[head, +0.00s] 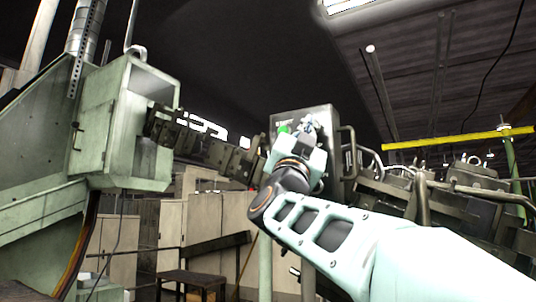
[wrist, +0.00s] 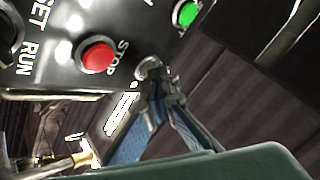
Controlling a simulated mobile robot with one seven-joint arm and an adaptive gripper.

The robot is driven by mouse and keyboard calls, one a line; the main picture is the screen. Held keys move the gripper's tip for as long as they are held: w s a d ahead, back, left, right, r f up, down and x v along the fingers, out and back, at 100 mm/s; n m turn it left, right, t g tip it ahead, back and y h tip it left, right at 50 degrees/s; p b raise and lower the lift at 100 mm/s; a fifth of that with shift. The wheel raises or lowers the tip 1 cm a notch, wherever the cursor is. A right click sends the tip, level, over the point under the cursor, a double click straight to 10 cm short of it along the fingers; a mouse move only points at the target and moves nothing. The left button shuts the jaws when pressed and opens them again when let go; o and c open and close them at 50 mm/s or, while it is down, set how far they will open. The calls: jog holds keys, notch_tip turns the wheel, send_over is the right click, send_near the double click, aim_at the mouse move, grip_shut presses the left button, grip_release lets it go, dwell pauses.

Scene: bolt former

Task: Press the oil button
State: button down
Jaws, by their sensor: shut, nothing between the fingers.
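The control box (head: 283,121) stands near the middle of the head view, with my gripper (head: 308,126) in front of its face. In the wrist view its panel (wrist: 140,20) shows a red button (wrist: 96,55) labelled STOP and a green button (wrist: 187,13). My gripper (wrist: 160,80) is shut and empty, with its tips at the panel's lower edge, beside a small round grey part (wrist: 148,66). Whether the tips touch it I cannot tell. No label reading "oil" is legible, so I cannot say which button it is.
A dark selector (wrist: 8,35) marked RUN sits at the panel's left. Pale green machinery (head: 120,125) stands at left, with dark linkages running towards the box. A yellow rail (head: 450,138) is farther right.

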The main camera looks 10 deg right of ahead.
jog(key=shift+s+a+b, duration=0.3)
jog(key=shift+s+a, duration=0.15)
jog(key=shift+s, duration=0.15)
jog(key=s+a, duration=0.1)
jog(key=s, duration=0.1)
jog(key=s+a+b, duration=0.1)
jog(key=s+a, duration=0.1)
dwell(0.4)
dwell(0.7)
